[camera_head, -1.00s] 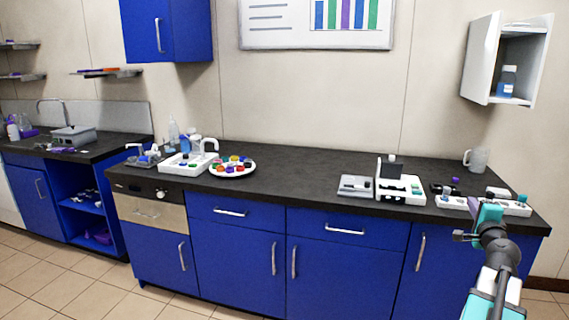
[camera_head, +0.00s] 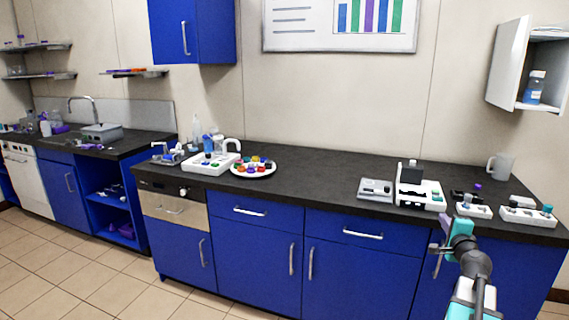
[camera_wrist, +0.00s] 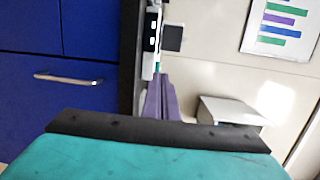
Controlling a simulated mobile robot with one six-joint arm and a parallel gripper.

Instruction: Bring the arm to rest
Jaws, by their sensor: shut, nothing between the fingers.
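My gripper (camera_head: 434,248) is in the lower right of the head view, in front of the blue cabinets and a little below the worktop edge. Its teal wrist and dark arm links rise from the bottom of that view. In the wrist view, the purple-grey fingers (camera_wrist: 160,100) lie close together past the teal and black housing, with nothing between them. The gripper touches nothing that I can see.
The dark worktop (camera_head: 320,178) carries a white device (camera_head: 418,195), small white trays (camera_head: 528,216), a mug (camera_head: 499,166) and a round plate of coloured caps (camera_head: 253,170). An open wall cabinet (camera_head: 510,60) hangs at right. The floor at left is clear.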

